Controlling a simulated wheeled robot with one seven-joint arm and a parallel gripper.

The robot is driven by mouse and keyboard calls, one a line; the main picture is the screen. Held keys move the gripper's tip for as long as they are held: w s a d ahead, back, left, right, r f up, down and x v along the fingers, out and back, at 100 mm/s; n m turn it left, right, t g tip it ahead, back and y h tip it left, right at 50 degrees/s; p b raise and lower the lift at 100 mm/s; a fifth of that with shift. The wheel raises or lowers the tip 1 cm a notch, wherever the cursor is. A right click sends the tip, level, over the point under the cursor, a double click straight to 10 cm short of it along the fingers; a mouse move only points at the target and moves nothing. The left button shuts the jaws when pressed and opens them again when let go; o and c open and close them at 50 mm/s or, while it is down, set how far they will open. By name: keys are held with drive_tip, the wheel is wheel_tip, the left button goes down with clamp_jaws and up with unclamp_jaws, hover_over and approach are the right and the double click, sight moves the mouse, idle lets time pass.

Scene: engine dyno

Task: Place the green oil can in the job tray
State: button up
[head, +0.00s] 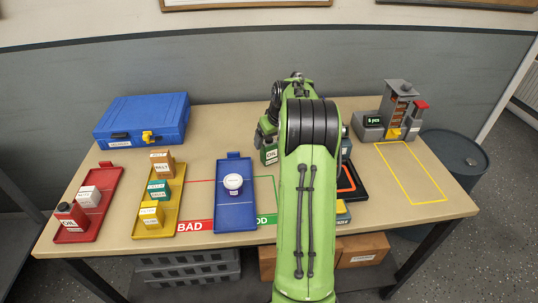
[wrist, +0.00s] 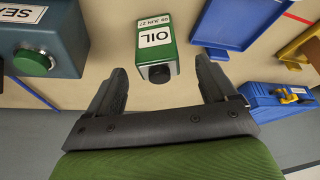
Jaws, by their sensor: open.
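The green oil can (wrist: 152,30) with a white OIL label and dark cap is in the wrist view. Its cap end lies between the fingertips of my gripper (wrist: 160,66), with a gap on both sides. The gripper is open and holds nothing. In the head view the oil can (head: 269,155) stands at the table's middle, just left of my arm.
Left of my arm are a red tray (head: 75,234), a yellow tray (head: 174,222) and a blue tray (head: 236,215), with items on them. A blue case (head: 144,118) is at the back left. A grey machine (head: 400,100) stands back right, behind a clear yellow-outlined area (head: 412,172).

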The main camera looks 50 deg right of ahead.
sight(269, 150)
drive_tip(key=b+x, duration=0.1)
drive_tip(key=x, duration=0.4)
drive_tip(key=shift+d, duration=0.15)
drive_tip(key=shift+r, duration=0.15)
drive_tip(key=shift+s, duration=0.1)
drive_tip(key=shift+c, duration=0.4)
drive_tip(key=shift+r, duration=0.1)
drive_tip(key=c, duration=1.2)
